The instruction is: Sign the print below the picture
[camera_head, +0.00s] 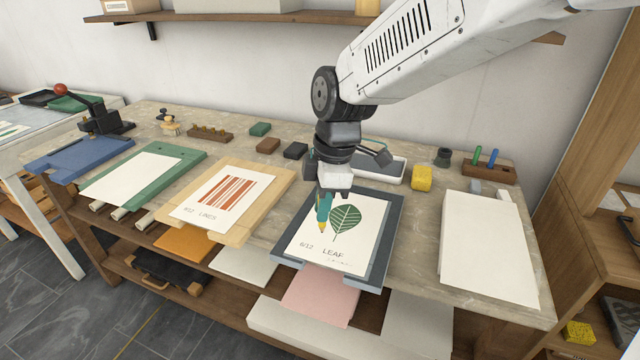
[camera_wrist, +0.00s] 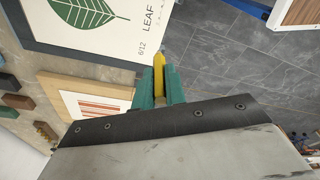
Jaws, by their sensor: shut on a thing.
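The print (camera_head: 371,232) is a white sheet with a green leaf picture (camera_head: 345,221), lying on a dark grey board (camera_head: 393,235). Below the leaf are "6/12", "LEAF" (camera_head: 333,252) and faint small marks under that word. In the wrist view the leaf print (camera_wrist: 128,27) is at the top, its lower margin partly seen. My gripper (camera_head: 323,210), with teal fingers, is shut on a yellow pencil (camera_head: 322,228), held point down over the print's left side, beside the leaf. The pencil (camera_wrist: 158,76) also shows between the fingers in the wrist view. I cannot tell whether its tip touches the paper.
The "LINES" print (camera_head: 190,212) lies on a wooden board (camera_head: 272,190) to the left. A stack of blank paper (camera_head: 487,245) is to the right. The bench's front edge is close.

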